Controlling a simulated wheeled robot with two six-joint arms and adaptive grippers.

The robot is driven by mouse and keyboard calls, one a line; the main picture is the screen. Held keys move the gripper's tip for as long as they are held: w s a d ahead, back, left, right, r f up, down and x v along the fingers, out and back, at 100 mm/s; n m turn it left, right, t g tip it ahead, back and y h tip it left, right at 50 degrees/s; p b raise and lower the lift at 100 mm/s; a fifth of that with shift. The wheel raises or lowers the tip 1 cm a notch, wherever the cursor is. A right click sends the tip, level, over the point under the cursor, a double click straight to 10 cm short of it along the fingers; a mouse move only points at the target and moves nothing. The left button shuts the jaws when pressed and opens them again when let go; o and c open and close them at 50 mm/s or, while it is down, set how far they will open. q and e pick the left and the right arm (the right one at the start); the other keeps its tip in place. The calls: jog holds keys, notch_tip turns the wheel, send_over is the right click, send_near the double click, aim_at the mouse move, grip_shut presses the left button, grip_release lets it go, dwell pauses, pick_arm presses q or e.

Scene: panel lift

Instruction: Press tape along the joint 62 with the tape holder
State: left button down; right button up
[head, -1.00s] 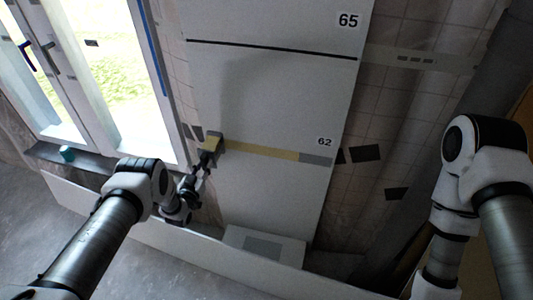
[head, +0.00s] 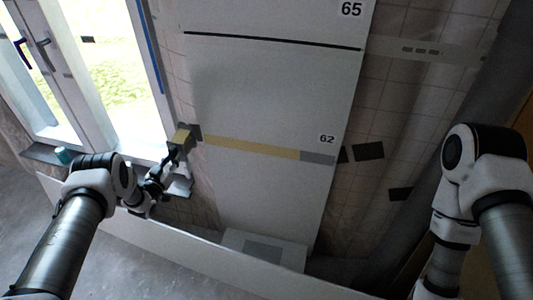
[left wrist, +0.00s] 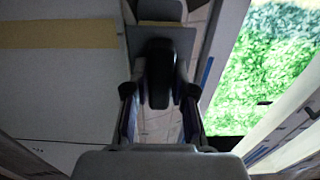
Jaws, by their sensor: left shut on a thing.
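The joint 62 (head: 318,158) runs across the pale panel just below the printed 62. A yellow tape strip (head: 250,147) covers most of it from the left edge, and a short grey stretch shows at the right end. The strip also shows in the left wrist view (left wrist: 58,34). My left gripper (head: 173,154) is shut on the tape holder (head: 181,137), whose dark handle (left wrist: 158,75) sits between the fingers. The holder is at the panel's left edge, by the strip's left end; I cannot tell whether it touches the panel. My right gripper is out of view.
A window (head: 115,70) with a sill stands left of the panel, with a small teal object (head: 62,155) on the sill. Another joint, a dark line (head: 270,44), crosses the panel higher up, under the 65. A low white board runs along the floor.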

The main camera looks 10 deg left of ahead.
pick_arm(q)
jog(key=shift+a, duration=0.35)
jog(key=a+b, duration=0.2)
jog(key=a, duration=0.1)
jog(key=a+b, duration=0.1)
jog(key=a, duration=0.1)
jog(key=shift+w+a+r+b, duration=0.1)
jog(key=shift+w+a+b, duration=0.05)
jog(key=shift+w+b, duration=0.15)
jog(key=shift+s, duration=0.1)
jog(key=s+p, duration=0.4)
jog(key=s, duration=0.2)
jog(key=shift+s+a, duration=0.3)
jog(key=shift+s, duration=0.1)
